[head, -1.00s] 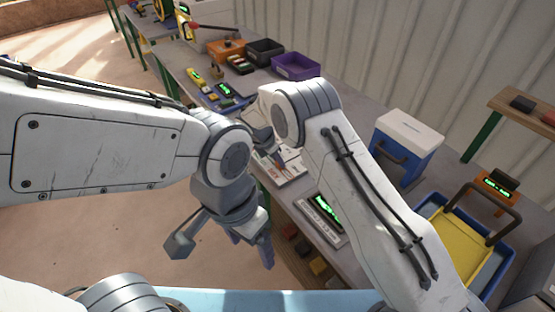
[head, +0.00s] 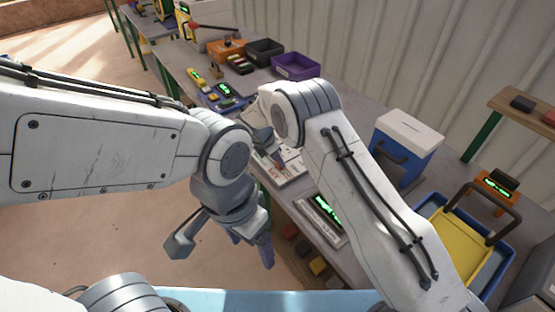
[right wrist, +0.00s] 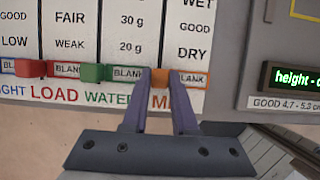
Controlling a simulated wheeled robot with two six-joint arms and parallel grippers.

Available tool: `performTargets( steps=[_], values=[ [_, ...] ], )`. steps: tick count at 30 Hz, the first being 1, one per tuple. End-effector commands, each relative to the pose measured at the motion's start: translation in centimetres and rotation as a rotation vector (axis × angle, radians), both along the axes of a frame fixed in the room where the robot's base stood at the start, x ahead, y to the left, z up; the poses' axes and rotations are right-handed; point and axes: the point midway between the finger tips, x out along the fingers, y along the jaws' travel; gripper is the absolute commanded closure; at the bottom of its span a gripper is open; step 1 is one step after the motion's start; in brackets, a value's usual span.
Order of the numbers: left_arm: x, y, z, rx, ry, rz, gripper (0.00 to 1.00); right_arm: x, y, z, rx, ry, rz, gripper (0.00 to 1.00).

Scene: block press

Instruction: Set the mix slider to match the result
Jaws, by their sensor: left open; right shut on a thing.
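The slider board (right wrist: 60,95) fills the upper right wrist view, with its MIX label partly hidden by my fingers. My right gripper (right wrist: 159,78) is shut on the orange mix slider knob (right wrist: 160,76), which sits low on the board at the BLANK row. The column right of the knob reads WET, GOOD, DRY from top to bottom. The red load knob (right wrist: 31,68) and green water knob (right wrist: 92,72) are at the same low row. In the head view the board (head: 290,176) is partly behind my right arm. My left gripper (head: 222,252) is open and empty, off the bench front.
A green-lit display (head: 326,210) stands beside the board; its text reads "height" in the right wrist view (right wrist: 295,78). A blue box with a white lid (head: 404,148) and a yellow tray (head: 455,245) are at the right. Purple (head: 296,65) and black (head: 265,52) bins stand behind.

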Motion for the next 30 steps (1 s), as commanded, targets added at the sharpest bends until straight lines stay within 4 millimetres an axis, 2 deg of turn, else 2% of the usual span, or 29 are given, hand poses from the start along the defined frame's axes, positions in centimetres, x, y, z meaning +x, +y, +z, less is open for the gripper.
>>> performTargets(
  steps=[8, 15, 22, 23, 24, 25, 30],
  values=[
    [0.0, 0.0, -0.1, 0.000, 0.000, 0.000, 0.19, 0.2, -0.4, 0.0, -0.001, 0.002, -0.002, 1.00],
    [0.0, 0.0, -0.4, 0.000, 0.000, 0.000, 0.19, 2.0, -2.9, 0.0, -0.001, 0.002, -0.003, 1.00],
    [0.0, 0.0, -0.3, 0.000, 0.000, 0.000, 0.19, 2.0, -2.9, 0.0, -0.002, 0.002, -0.001, 1.00],
    [0.0, 0.0, -0.3, 0.000, 0.000, 0.000, 0.19, 2.0, -2.9, 0.0, -0.002, 0.002, -0.001, 0.66],
    [0.0, 0.0, -0.3, 0.000, 0.000, 0.000, 0.19, 2.0, -2.9, 0.0, -0.002, 0.002, -0.001, 0.51],
    [0.0, 0.0, -0.3, 0.000, 0.000, 0.000, 0.19, 2.0, -2.9, 0.0, -0.002, 0.002, -0.001, 0.43],
    [0.0, 0.0, -0.3, 0.000, 0.000, 0.000, 0.19, 2.0, -2.9, 0.0, -0.001, 0.001, -0.001, 0.43]
  ],
)
